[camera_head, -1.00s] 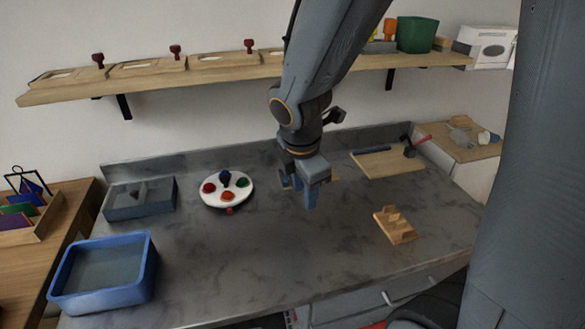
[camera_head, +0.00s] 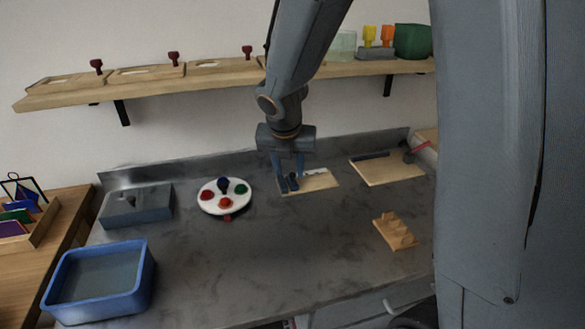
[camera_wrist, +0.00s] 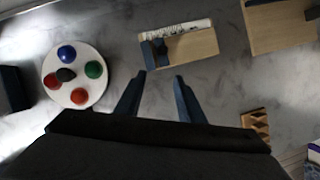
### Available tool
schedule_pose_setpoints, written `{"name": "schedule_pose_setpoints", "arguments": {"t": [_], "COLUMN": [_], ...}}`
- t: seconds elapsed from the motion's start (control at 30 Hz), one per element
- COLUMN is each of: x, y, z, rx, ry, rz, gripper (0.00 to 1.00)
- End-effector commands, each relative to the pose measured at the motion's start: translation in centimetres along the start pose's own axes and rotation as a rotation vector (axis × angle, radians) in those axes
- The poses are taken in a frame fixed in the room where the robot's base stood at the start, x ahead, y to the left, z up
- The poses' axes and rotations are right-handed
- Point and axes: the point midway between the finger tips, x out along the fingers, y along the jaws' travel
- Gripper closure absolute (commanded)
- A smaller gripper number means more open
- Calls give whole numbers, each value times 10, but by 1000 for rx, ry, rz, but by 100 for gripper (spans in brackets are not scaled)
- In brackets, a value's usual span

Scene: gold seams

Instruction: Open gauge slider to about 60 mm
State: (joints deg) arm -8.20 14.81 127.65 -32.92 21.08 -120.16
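The gauge is a light wooden board (camera_head: 318,183) with a pale scale strip along its far edge. It lies on the grey counter below my gripper. In the wrist view the board (camera_wrist: 195,48) carries a white marked scale (camera_wrist: 182,28) and dark blue blocks (camera_wrist: 153,51) close together at its left end. I cannot tell which block is the slider. The dark blocks (camera_head: 287,184) also show at the board's left end in the head view. My gripper (camera_wrist: 160,76) is open and empty. Its two fingers are apart, near the gauge; the head view also shows it (camera_head: 289,167).
A white round plate (camera_head: 222,209) with coloured knobs stands left of the gauge. A second board (camera_head: 390,169) lies right, with a stepped wooden block (camera_head: 396,232) in front. A grey box (camera_head: 137,207) and blue tub (camera_head: 100,283) stand left. The counter's middle front is clear.

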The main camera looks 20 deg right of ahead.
Motion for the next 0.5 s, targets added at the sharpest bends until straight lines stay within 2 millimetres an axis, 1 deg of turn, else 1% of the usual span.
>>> {"name": "schedule_pose_setpoints", "arguments": {"t": [0.03, 0.1, 0.2, 0.3, 0.4, 0.5], "x": [3, 9, 17, 38, 51, 59], "y": [-1, -1, -1, -1, 0, 0], "z": [10, 23, 38, 34, 35, 35], "rx": [2, 4, 2, 0, 1, 0], "ry": [1, 1, 1, 4, 2, 1], "rz": [-1, -1, -1, -2, -2, 0], "gripper": [65, 65, 65, 65, 65, 65]}}
